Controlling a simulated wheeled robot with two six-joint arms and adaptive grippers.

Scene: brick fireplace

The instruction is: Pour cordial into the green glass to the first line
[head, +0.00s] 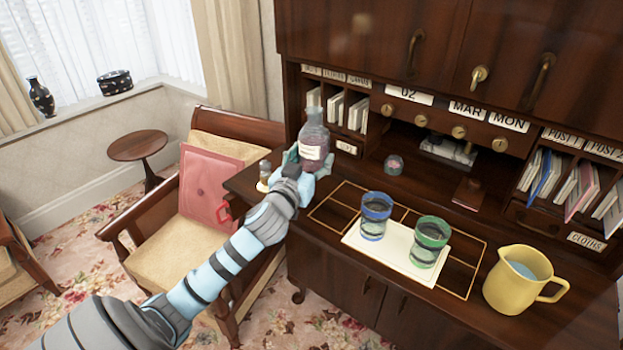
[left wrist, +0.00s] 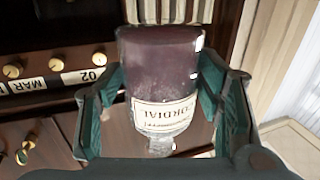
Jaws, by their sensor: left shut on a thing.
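A clear bottle of purple cordial (head: 313,149) with a white label is held upright by my left gripper (head: 303,165), above the left end of the desk. In the left wrist view the cordial bottle (left wrist: 163,75) sits between both fingers, its label reading CORDIAL upside down. The green glass (head: 429,241) stands upright on a white mat (head: 386,254), to the right of my gripper. It has dark and light bands; I cannot tell its exact contents. A blue glass (head: 375,215) stands on the same mat, left of the green one. My right gripper is not in view.
A yellow jug (head: 522,279) with pale liquid stands at the right of the desk (head: 330,252). Pigeonholes with papers and a small round jar (head: 394,164) are behind. A small item stands at the left desk end. An armchair (head: 213,180) is left of the desk.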

